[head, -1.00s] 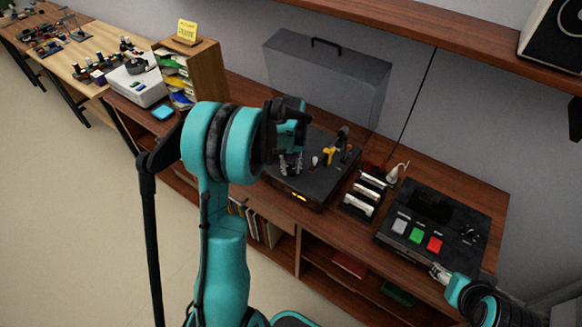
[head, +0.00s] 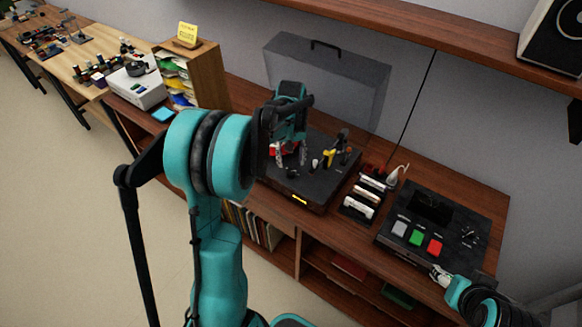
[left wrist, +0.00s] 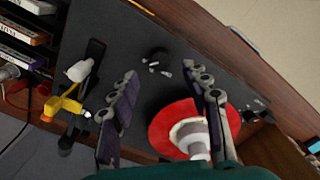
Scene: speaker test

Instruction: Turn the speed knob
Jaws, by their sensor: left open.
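A black turntable-like box (head: 309,192) stands on the wooden shelf top. A dark round knob (head: 292,174) sits near its front edge; it also shows in the left wrist view (left wrist: 158,61), ahead of the fingertips. I cannot read a label on it. My left gripper (head: 291,157) is open and empty above the box, its fingers pointing down. In the left wrist view its two fingers (left wrist: 161,75) are spread, with the knob between and beyond them, apparently untouched. A red disc (left wrist: 176,116) lies partly behind one finger. My right gripper (head: 440,275) is by the button box; its fingers are too small to judge.
A white-tipped lever (left wrist: 80,70) and a yellow part (left wrist: 70,104) stand on the box beside the knob. Cartridges (head: 358,207) and a box with coloured buttons (head: 465,222) are to the right. A grey translucent lid (head: 340,80) stands behind.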

